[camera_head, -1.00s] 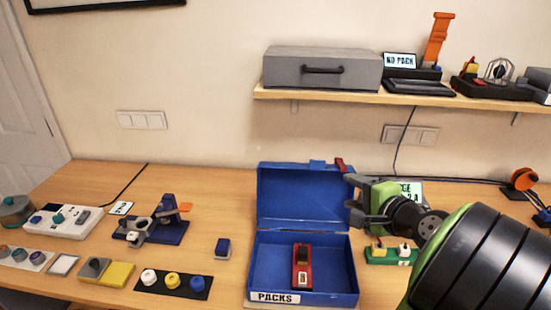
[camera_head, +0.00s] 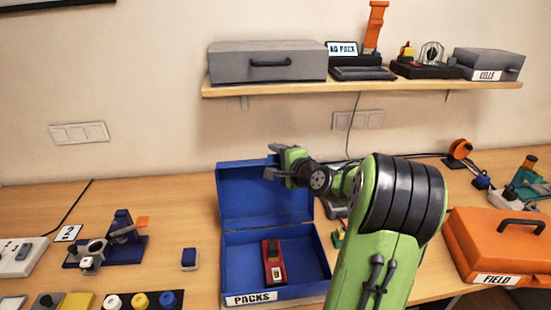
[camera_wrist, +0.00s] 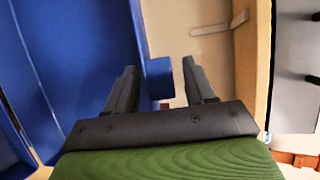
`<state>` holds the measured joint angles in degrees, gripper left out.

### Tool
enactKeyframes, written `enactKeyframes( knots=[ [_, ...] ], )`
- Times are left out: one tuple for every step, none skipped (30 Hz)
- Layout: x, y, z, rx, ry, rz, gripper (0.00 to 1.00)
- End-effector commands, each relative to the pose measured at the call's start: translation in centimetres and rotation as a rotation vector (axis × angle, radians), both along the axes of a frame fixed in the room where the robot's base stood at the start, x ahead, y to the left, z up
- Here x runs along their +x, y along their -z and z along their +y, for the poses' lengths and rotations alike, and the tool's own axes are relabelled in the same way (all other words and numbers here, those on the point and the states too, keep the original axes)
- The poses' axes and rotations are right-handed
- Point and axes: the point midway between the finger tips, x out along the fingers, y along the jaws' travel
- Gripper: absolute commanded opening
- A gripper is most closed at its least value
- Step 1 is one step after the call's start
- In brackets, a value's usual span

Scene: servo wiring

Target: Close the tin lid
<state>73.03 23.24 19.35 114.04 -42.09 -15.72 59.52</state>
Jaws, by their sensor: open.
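The blue tin (camera_head: 226,262) labelled PACKS stands open on the table in the head view. Its blue lid (camera_head: 262,200) is raised upright at the back, and a red pack (camera_head: 274,262) lies inside. My gripper (camera_head: 270,161) is at the lid's top edge, near the right corner, and hides part of that edge. In the wrist view my gripper (camera_wrist: 160,82) is open, with a small blue tab (camera_wrist: 159,78) seen between its fingers. The lid (camera_wrist: 85,50) fills the left there. I cannot tell whether the fingers touch it.
An orange FIELD case (camera_head: 495,245) stands at the right. A wall shelf (camera_head: 300,88) with a grey case (camera_head: 268,62) is above and behind. A small blue block (camera_head: 189,259) and a blue stand (camera_head: 120,240) are left of the tin.

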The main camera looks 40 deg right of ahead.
Motion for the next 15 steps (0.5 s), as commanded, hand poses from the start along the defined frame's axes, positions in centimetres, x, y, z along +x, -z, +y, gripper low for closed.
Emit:
enactKeyframes(
  knots=[
    [0.45,0.07,-0.03,0.001,-0.002,-0.001,0.54],
    [0.59,0.10,-0.07,0.000,-0.001,-0.001,0.54],
    [0.71,0.14,-0.11,0.000,0.000,-0.001,0.54],
    [0.75,0.16,-0.14,0.000,0.001,-0.001,0.54],
    [0.78,0.17,-0.16,0.000,0.001,-0.001,0.54],
    [0.76,0.17,-0.16,0.000,0.001,-0.001,0.54],
    [0.75,0.17,-0.16,0.000,0.001,-0.001,0.54],
    [0.74,0.17,-0.16,0.000,0.001,-0.001,0.54],
    [0.74,0.17,-0.16,0.000,0.001,-0.001,0.54],
    [0.74,0.17,-0.15,0.000,0.001,0.000,0.53],
    [0.74,0.17,-0.15,0.000,0.001,0.000,0.48],
    [0.73,0.16,-0.15,0.000,0.001,0.000,0.42],
    [0.73,0.17,-0.15,0.000,0.001,0.000,0.37],
    [0.72,0.17,-0.14,0.000,0.001,0.000,0.33],
    [0.72,0.16,-0.15,0.000,0.001,0.000,0.27]
  ],
)
